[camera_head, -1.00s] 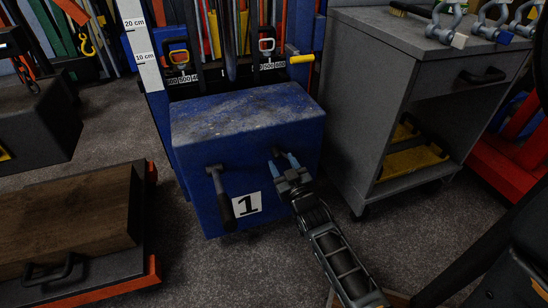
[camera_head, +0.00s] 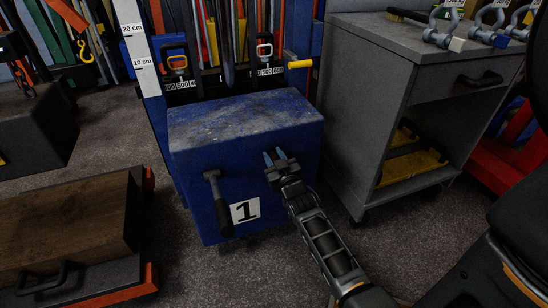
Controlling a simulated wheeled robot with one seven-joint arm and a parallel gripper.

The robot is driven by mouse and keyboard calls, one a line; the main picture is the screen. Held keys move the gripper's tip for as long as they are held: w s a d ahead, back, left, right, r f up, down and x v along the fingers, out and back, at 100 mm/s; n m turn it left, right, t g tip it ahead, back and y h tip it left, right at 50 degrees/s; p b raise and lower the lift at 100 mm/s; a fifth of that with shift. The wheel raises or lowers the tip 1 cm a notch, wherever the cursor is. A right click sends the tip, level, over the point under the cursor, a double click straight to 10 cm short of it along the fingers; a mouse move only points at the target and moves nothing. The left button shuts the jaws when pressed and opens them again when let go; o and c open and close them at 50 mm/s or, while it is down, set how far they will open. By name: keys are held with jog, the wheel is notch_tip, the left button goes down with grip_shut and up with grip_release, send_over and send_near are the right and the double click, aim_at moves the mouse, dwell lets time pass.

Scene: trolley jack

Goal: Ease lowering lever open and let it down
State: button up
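A blue jack body (camera_head: 250,125) with a worn top stands in the middle of the head view. A dark lever (camera_head: 217,203) with a black grip hangs on its front face, slightly tilted, beside a white plate marked 1 (camera_head: 245,210). My gripper (camera_head: 275,157) is in front of the upper middle of that face, right of the lever and apart from it. Its two blue fingertips are apart with nothing visible between them. I cannot tell whether the tips touch the blue face.
A white scale (camera_head: 138,55) marked in cm stands at the back left. A grey trolley (camera_head: 375,80) with shackles (camera_head: 445,28) on top stands close on the right. A wooden block (camera_head: 70,225) on a dark base lies at left. Grey floor is clear in front.

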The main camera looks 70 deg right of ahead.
grip_shut()
